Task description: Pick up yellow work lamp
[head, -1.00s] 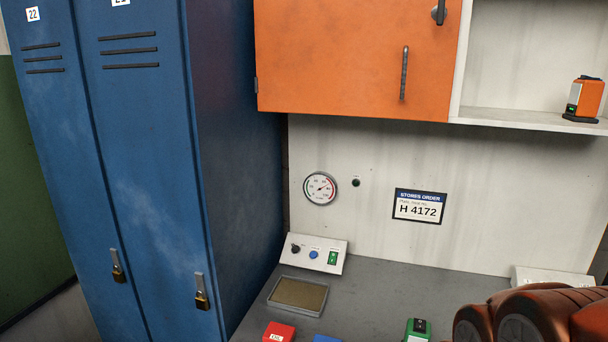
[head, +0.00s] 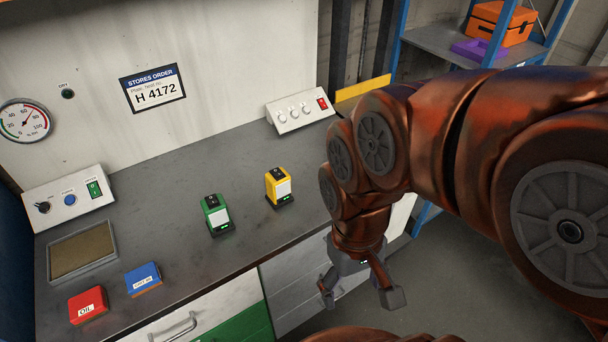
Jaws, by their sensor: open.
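The yellow work lamp (head: 279,188) stands upright on the grey worktop, right of the green lamp. It has a pale front panel, a dark top and a dark base. My gripper (head: 357,291) is open and empty, pointing down in front of the worktop's front edge, to the lower right of the yellow lamp and apart from it. Nothing covers the yellow lamp in the head view.
A similar green lamp (head: 216,215) stands just left of the yellow one. A red box (head: 87,305), a blue box (head: 143,279) and a shallow tray (head: 112,243) are at the left. A switch panel (head: 300,111) stands at the back. The worktop (head: 195,160) behind the lamps is clear.

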